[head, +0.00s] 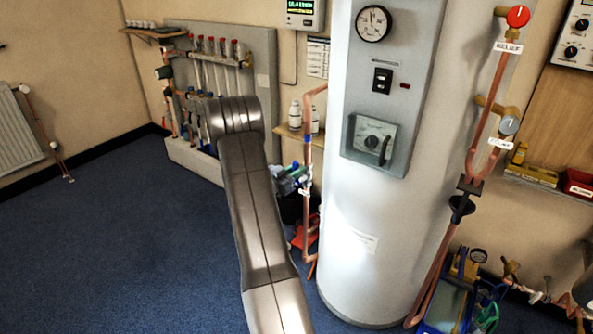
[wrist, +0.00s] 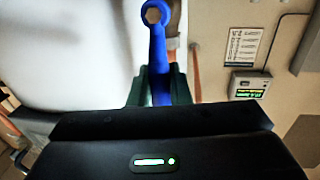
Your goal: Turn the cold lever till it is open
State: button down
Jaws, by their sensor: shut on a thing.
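My gripper (wrist: 160,78) shows at the lower middle of the wrist view, its dark green fingers closed on both sides of a blue bar (wrist: 158,55). The bar ends in a ring with an open hole, well beyond the fingertips. I cannot tell whether this bar is the cold lever itself or a loose tool. In the head view the gripper is small and partly hidden beside my arm, close to a vertical copper pipe (head: 307,165) left of the white tank. Small blue parts show there, but no lever can be made out clearly.
The white tank (head: 375,240) stands close right of my arm. A grey panel with pipes and several red-topped valves (head: 222,60) is at the back left. A red knob (head: 518,16) and a grey knob (head: 509,125) are on the right pipes. Blue floor (head: 120,250) is free at left.

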jog(key=shift+f, duration=0.1)
jog(key=c, duration=1.4)
grip_release()
jog(key=shift+a, duration=0.1)
jog(key=v, duration=1.4)
jog(key=shift+w, duration=0.1)
jog(key=x, duration=1.4)
